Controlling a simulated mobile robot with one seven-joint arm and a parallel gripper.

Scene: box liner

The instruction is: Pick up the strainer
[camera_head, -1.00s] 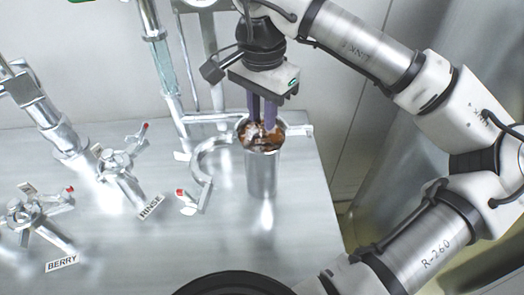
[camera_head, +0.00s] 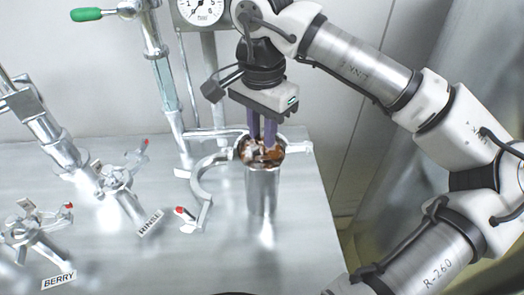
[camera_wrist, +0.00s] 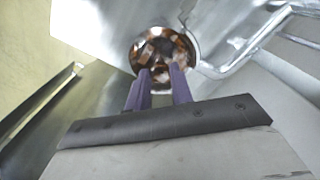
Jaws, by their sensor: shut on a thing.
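A shiny metal cylinder (camera_head: 262,192), which I take to be the strainer, stands upright over the steel counter, its open mouth holding brown and whitish contents. My gripper (camera_head: 263,136) points down with its two purple fingers at the mouth of the cylinder. In the wrist view the fingers (camera_wrist: 160,76) reach the near side of the round opening, and the strainer (camera_wrist: 134,52) shows its rim around the contents. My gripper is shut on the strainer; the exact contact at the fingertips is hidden.
A curved metal bracket (camera_head: 202,180) and a horizontal bar sit close left of the cylinder. Valves labelled RINSE (camera_head: 150,223) and BERRY (camera_head: 59,280) stand at left. A pressure gauge (camera_head: 203,10) is behind. The counter ends on the right.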

